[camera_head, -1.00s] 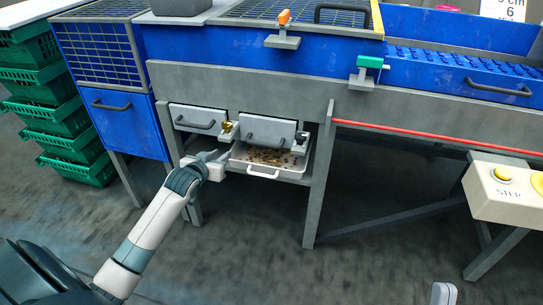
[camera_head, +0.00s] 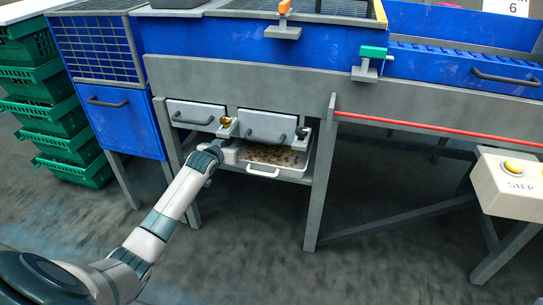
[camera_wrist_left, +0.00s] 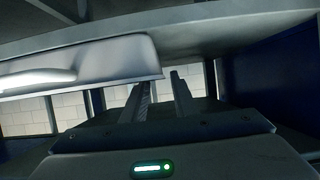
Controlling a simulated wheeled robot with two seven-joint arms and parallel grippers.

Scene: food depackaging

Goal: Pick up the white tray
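The white tray (camera_head: 290,178) sits on the low shelf of the grey machine, under two grey-fronted drawers. It holds many small brown pieces and has a white handle on its front. My left gripper (camera_head: 230,152) is at the tray's left end, just below the drawers; its fingertips are hard to make out there. In the left wrist view the two dark fingers of my left gripper (camera_wrist_left: 162,95) stand apart with nothing visible between them. A pale body with a handle (camera_wrist_left: 100,62) lies beside them; I cannot tell whether it is the tray or a drawer. My right gripper is not in view.
The left drawer (camera_head: 190,114) and right drawer (camera_head: 268,126) hang close above the tray. A grey machine leg (camera_head: 319,190) stands right of it. Green crates (camera_head: 55,115) are stacked far left. A control box (camera_head: 512,185) is at right. The floor in front is clear.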

